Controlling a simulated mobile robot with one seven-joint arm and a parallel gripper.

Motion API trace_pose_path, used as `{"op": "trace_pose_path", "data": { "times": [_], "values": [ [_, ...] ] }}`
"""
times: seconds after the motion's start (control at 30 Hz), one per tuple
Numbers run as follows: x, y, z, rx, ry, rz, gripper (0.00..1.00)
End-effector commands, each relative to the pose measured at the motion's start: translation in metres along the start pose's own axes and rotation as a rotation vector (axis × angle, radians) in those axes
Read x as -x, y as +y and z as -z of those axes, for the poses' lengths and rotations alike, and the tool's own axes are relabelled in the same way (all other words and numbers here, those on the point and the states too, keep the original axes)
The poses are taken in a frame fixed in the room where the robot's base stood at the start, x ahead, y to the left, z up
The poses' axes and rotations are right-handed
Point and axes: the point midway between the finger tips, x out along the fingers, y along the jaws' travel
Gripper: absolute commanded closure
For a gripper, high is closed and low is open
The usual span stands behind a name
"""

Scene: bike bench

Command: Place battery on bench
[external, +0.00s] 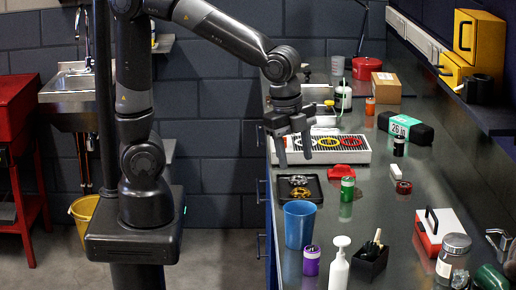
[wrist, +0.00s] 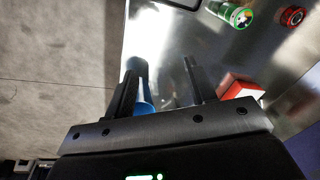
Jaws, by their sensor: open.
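No thing in view is clearly marked as the battery, and I cannot tell which one it is. My gripper (external: 294,161) is open, pointing down above the bench's left side near the black tray (external: 312,199). In the wrist view my gripper (wrist: 160,68) has nothing held between its fingers.
A blue cup (external: 299,229), white pump bottle (external: 339,266) and black holder (external: 369,266) stand in front. A white tray with coloured rings (external: 350,150) lies behind. The bench middle is fairly clear.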

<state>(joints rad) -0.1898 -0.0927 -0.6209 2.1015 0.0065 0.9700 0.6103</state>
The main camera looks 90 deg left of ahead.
Motion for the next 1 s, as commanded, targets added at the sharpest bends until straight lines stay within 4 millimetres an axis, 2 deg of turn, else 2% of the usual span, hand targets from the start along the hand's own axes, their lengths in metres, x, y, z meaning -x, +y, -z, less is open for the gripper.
{"op": "trace_pose_path", "data": {
  "times": [0.03,0.3,0.53,0.7,0.83,1.0],
  "values": [
    [0.009,-0.002,-0.018,0.073,-0.001,0.039,0.49],
    [0.046,-0.004,-0.109,0.498,0.070,0.172,0.49],
    [0.063,0.010,-0.178,0.833,0.200,0.204,0.49],
    [0.065,0.019,-0.206,0.984,0.276,0.191,0.49],
    [0.065,0.022,-0.214,1.031,0.299,0.182,0.49],
    [0.064,0.023,-0.215,1.038,0.301,0.180,0.49]
  ]
}}
